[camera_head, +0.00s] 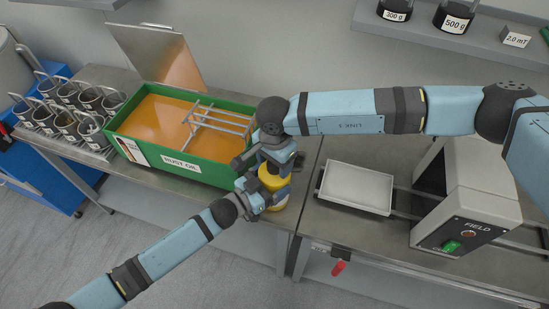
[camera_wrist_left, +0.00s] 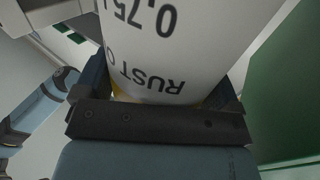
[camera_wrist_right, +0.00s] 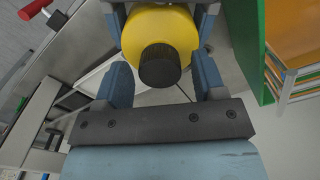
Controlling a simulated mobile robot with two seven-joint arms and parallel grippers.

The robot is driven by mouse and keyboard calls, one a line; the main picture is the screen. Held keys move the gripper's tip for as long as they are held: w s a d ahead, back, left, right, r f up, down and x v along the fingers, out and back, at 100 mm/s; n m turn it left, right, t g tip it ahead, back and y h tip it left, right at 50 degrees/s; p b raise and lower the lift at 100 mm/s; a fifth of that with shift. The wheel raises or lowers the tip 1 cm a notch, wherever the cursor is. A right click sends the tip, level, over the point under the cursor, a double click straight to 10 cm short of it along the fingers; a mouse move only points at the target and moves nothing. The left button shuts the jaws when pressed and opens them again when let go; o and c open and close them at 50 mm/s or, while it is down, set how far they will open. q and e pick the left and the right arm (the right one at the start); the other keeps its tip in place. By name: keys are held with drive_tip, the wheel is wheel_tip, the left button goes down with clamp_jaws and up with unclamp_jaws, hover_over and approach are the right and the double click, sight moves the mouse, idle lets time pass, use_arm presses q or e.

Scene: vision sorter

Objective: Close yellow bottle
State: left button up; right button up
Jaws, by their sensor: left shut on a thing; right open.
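The yellow bottle (camera_head: 270,180) stands at the front edge of the left bench. My left gripper (camera_head: 266,194) is shut around its body. In the left wrist view its white label (camera_wrist_left: 185,45) fills the space between my left fingers (camera_wrist_left: 165,95). In the right wrist view the yellow shoulder (camera_wrist_right: 160,25) shows with a black ribbed cap (camera_wrist_right: 160,66) over the neck; how tight it sits cannot be told. My right gripper (camera_wrist_right: 162,78) is open, its fingers on either side of the cap with gaps. In the head view it (camera_head: 272,160) hides the cap.
A green rust oil tank (camera_head: 195,170) with a metal rack (camera_head: 218,120) stands close behind and left of the bottle. A white tray (camera_head: 355,188) and a grey field device (camera_head: 468,195) are on the right bench. Several metal cups (camera_head: 70,100) stand far left.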

drive_tip(key=c, duration=1)
drive_tip(key=shift+o, duration=0.2)
drive_tip(key=o, duration=1.1)
drive_tip(key=shift+r, duration=0.15)
wheel_tip(320, 180, up, 12)
use_arm(q)
drive_tip(key=o, duration=1.4)
drive_tip(key=shift+o, duration=0.2)
drive_tip(key=b+v, duration=0.2)
drive_tip(key=v, duration=1.2)
use_arm(e)
wheel_tip(320, 180, down, 2)
drive_tip(key=shift+f, duration=0.1)
use_arm(q)
drive_tip(key=shift+d, duration=0.15)
